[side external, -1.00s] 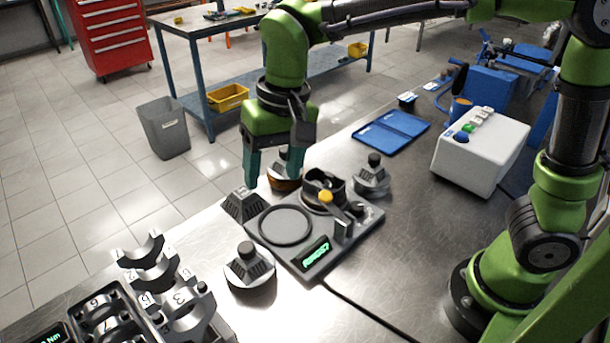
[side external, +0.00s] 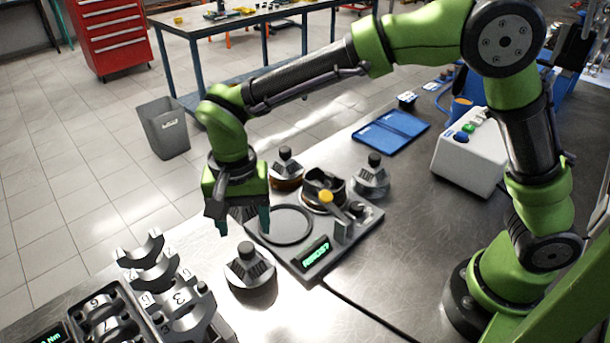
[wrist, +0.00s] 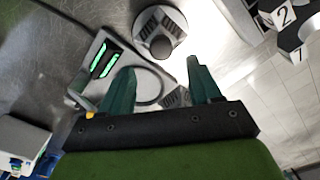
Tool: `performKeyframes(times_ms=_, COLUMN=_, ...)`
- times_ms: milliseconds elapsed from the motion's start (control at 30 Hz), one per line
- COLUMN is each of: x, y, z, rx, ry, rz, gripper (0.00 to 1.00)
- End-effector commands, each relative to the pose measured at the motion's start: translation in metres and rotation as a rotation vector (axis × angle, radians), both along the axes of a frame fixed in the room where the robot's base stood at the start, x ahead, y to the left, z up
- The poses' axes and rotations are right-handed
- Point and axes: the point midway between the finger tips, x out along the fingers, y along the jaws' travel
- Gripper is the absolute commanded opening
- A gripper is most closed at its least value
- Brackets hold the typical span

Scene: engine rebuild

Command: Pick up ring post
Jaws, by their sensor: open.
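Several round-based posts with black knobs stand around a grey fixture plate; which one is the ring post I cannot tell. The front-left knobbed post (side external: 250,268) is upright on the bench, and it also shows in the wrist view (wrist: 160,38) beyond my fingertips. Two others stand at the back (side external: 286,166) and back right (side external: 372,178) of the plate. My gripper (side external: 243,226) is open and empty, fingers down, just behind the front-left post. In the wrist view my fingers (wrist: 159,68) are apart, and a dark ribbed block (wrist: 178,97) shows between them.
The fixture plate (side external: 305,262) carries a thin dark ring (side external: 286,240), a round cup with a yellow-knobbed lever (side external: 326,197) and a green display. Numbered bearing caps (side external: 160,278) stand at front left. A white button box (side external: 480,150) and blue tray (side external: 391,132) are at right.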

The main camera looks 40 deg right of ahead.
Motion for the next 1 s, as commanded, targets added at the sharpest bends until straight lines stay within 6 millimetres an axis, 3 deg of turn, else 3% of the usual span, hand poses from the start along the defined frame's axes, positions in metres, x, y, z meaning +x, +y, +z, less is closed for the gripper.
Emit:
performKeyframes(times_ms=167, x=-0.001, y=0.001, z=-0.012, rx=0.0, ry=0.002, rz=0.0, gripper=0.63)
performKeyframes(times_ms=500, x=-0.003, y=0.006, z=-0.057, rx=0.0, ry=0.002, rz=0.001, gripper=0.63)
performKeyframes(times_ms=800, x=-0.003, y=0.006, z=-0.061, rx=0.001, ry=0.0, rz=0.0, gripper=0.63)
performKeyframes(times_ms=1000, x=-0.003, y=0.006, z=-0.061, rx=0.001, ry=0.0, rz=0.0, gripper=0.32)
